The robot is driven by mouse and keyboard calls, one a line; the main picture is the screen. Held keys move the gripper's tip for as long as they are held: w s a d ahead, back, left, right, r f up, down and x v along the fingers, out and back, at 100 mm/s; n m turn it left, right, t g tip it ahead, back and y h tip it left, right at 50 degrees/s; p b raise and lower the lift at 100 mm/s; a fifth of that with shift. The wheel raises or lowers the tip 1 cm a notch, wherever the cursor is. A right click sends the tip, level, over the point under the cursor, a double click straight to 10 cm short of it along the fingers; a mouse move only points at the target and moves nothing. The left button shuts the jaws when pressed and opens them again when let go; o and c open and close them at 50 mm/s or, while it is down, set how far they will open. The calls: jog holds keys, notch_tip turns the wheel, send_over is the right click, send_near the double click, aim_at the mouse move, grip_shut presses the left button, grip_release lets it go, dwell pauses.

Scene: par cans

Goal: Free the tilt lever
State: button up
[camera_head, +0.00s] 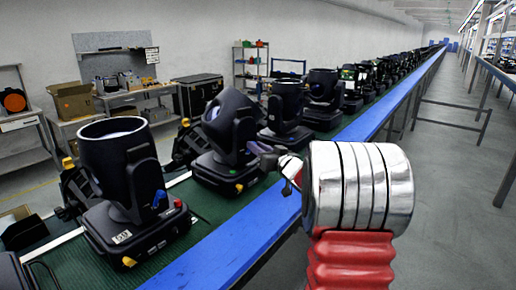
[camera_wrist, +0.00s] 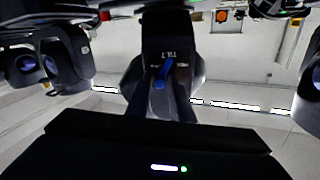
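The blue tilt lever (camera_wrist: 159,75) shows in the wrist view on a dark yoke arm (camera_wrist: 180,48), just below a white "TILT" label. In the head view, my gripper (camera_head: 268,158) is small and dark, beside the right side of the second moving-head light (camera_head: 230,125), whose head is tilted. I cannot make out that light's lever in the head view. The nearest light (camera_head: 118,180) has a blue lever (camera_head: 159,199) on its yoke, with its head pointing up.
More lights (camera_head: 285,110) stand in a row along the green conveyor (camera_head: 185,240). Its blue edge rail (camera_head: 225,248) runs on my side. A workbench (camera_head: 135,97) and black case (camera_head: 196,95) stand behind. Open grey floor (camera_head: 445,190) lies to the right.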

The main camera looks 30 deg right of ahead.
aim_at(244, 145)
grip_shut()
jog(key=shift+n, duration=0.3)
jog(key=shift+a, duration=0.1)
jog(key=a+n, duration=0.1)
jog(key=n, duration=0.2)
jog(key=a+n, duration=0.1)
jog(key=n, duration=0.3)
jog(key=a+n, duration=0.1)
jog(key=n, duration=0.3)
jog(key=shift+f, duration=0.1)
jog(key=shift+n, duration=0.3)
jog(key=shift+o, duration=1.7)
grip_release()
